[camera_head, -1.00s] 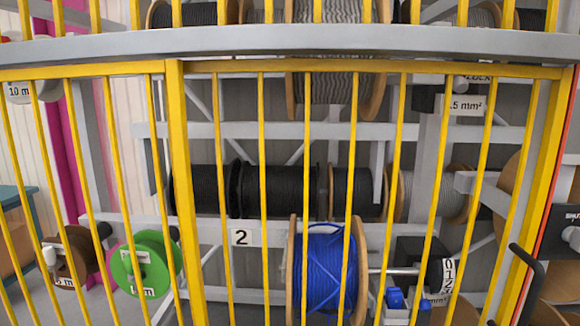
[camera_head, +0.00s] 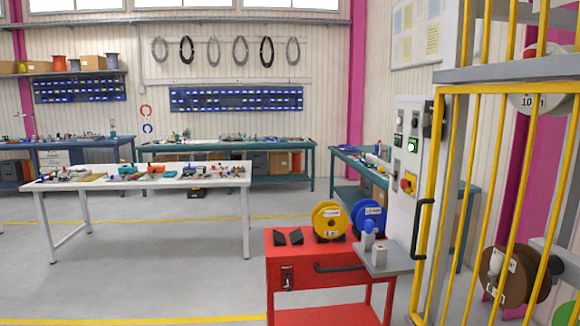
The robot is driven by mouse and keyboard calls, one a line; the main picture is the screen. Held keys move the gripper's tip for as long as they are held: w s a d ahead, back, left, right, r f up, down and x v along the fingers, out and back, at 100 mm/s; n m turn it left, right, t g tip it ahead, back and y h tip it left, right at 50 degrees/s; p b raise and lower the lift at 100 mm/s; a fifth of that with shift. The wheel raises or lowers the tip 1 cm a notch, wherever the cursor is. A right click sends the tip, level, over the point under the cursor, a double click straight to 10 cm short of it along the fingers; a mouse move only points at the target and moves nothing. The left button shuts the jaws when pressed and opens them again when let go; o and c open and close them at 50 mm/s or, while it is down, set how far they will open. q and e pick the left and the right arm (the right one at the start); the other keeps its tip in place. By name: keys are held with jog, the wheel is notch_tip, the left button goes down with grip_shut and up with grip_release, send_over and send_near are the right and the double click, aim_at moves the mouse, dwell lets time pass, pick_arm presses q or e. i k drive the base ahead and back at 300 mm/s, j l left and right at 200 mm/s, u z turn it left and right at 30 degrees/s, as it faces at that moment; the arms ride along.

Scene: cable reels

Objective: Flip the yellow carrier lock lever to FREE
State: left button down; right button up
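I cannot make out a yellow carrier lock lever in this view. A grey control box (camera_head: 403,165) stands beside the yellow barred guard (camera_head: 432,200). It carries green lit buttons (camera_head: 412,145) and a red and yellow rotary switch (camera_head: 408,183). A black handle (camera_head: 418,240) is on the guard's left post. Neither of my grippers is in view.
A red cart (camera_head: 318,265) with yellow (camera_head: 329,221) and blue (camera_head: 368,219) reels stands in front of the control box. A white table (camera_head: 150,178) with small parts is at the left. The grey floor (camera_head: 180,280) between them is clear. A brown reel (camera_head: 505,272) is behind the bars.

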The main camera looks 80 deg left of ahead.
aim_at(379, 169)
jog(key=u, duration=2.05)
jog(key=z, duration=0.25)
jog(key=i+j+z, duration=0.15)
jog(key=z, duration=0.25)
jog(key=i+j+z, duration=0.15)
jog(key=j+z, duration=0.25)
jog(key=i+j+z, duration=0.1)
jog(key=j+z, duration=0.15)
jog(key=z, duration=0.2)
jog(key=i+j+z, duration=0.25)
jog(key=j, duration=1.4)
jog(key=j+z, duration=0.25)
jog(key=j, duration=1.45)
